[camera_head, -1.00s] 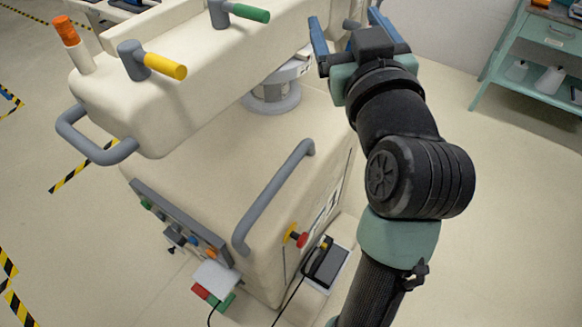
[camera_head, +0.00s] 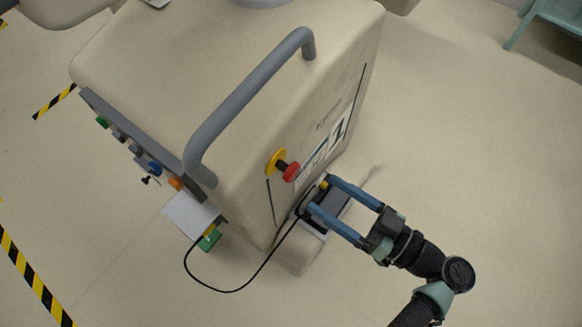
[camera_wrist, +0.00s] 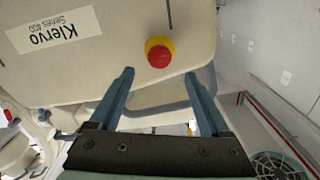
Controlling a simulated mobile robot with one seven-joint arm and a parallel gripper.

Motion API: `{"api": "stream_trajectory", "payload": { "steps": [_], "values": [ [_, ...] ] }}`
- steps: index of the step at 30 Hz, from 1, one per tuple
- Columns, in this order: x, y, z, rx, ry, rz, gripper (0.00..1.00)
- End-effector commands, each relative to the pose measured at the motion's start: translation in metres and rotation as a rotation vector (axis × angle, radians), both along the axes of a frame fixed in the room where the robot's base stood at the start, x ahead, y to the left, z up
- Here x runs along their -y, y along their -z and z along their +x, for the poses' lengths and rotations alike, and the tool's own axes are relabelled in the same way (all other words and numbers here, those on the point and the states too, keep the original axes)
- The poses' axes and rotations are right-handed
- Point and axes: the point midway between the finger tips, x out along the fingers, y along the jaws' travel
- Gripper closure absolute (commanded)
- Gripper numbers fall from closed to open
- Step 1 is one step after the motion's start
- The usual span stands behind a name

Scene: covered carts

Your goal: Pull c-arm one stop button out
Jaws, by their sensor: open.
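The c-arm's stop button (camera_head: 291,172) is a red knob on a yellow round base, on the side face of the beige cart body (camera_head: 250,120). A large dark "1" shows on that face. In the wrist view the red stop button (camera_wrist: 159,56) sits ahead of and roughly between the two fingertips, not between the fingers. My gripper (camera_head: 321,194) is open and empty, its blue fingers spread and pointing toward the cart face. In the head view it is just right of and below the button, apart from it. The gripper (camera_wrist: 159,73) leaves the button unhidden.
A grey handle (camera_head: 250,95) arches over the cart's top edge. A dark device (camera_head: 335,200) sits low beside the cart, partly behind my fingers. A black cable (camera_head: 228,291) hangs in a loop at the lower front. Open floor (camera_head: 450,130) lies to the right.

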Motion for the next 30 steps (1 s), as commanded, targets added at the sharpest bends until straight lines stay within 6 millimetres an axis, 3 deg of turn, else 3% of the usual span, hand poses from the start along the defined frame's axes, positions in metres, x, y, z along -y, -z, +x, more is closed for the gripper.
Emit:
{"api": "stream_trajectory", "payload": {
  "steps": [6,12,26,30],
  "values": [
    [-0.039,0.0,0.027,-0.002,-0.005,-0.001,0.19],
    [-0.064,0.0,0.046,-0.002,-0.002,-0.002,0.19],
    [-0.075,0.0,0.055,-0.001,0.0,-0.002,0.19],
    [-0.075,0.0,0.055,-0.002,0.0,-0.003,0.43]
  ]
}}
